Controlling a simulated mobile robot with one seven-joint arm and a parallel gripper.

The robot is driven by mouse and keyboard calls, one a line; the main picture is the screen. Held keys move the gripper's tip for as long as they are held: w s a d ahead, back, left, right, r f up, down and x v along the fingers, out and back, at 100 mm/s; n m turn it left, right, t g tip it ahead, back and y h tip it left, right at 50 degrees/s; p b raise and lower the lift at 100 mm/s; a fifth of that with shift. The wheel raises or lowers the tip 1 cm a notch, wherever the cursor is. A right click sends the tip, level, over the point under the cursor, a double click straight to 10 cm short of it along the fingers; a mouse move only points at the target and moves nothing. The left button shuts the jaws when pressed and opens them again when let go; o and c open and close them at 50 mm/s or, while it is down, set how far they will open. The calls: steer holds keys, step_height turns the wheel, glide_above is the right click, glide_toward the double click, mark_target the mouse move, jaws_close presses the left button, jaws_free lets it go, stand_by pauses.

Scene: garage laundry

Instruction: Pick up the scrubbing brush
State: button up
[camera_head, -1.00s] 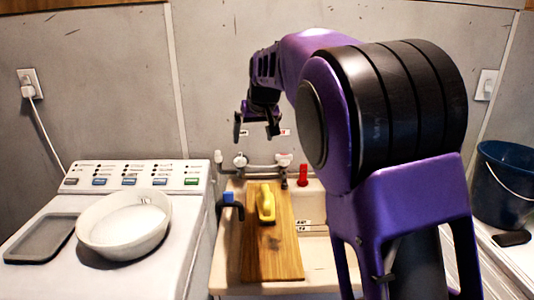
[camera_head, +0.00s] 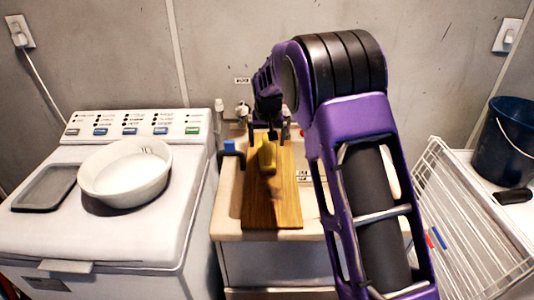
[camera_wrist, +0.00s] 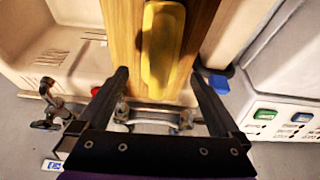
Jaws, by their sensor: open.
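The scrubbing brush, a yellow handled block (camera_head: 267,156), lies on a wooden board (camera_head: 287,209) set across the sink. In the wrist view the yellow brush (camera_wrist: 162,45) lies lengthwise along the board (camera_wrist: 124,35), beyond and between my fingertips. My gripper (camera_head: 266,135) is above the far end of the board, near the brush. In the wrist view my gripper (camera_wrist: 158,75) shows its two fingers wide apart with nothing between them. The gripper's height above the brush is hard to judge.
A washing machine (camera_head: 100,239) stands left of the sink, with a white bowl (camera_head: 125,190) and a grey tray (camera_head: 44,187) on top. The tap (camera_wrist: 150,112) is behind the board. A wire rack (camera_head: 470,220) and blue bucket (camera_head: 512,140) stand right.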

steer(key=shift+x, duration=2.75)
steer(key=shift+c, duration=0.3)
steer(key=shift+r, duration=0.1)
steer(key=c, duration=1.3)
step_height(320, 180, up, 10)
steer(key=shift+p, duration=0.3)
steer(key=shift+c, duration=0.2)
steer(key=o, duration=0.9)
steer(key=c, duration=0.6)
steer(key=shift+s, duration=0.1)
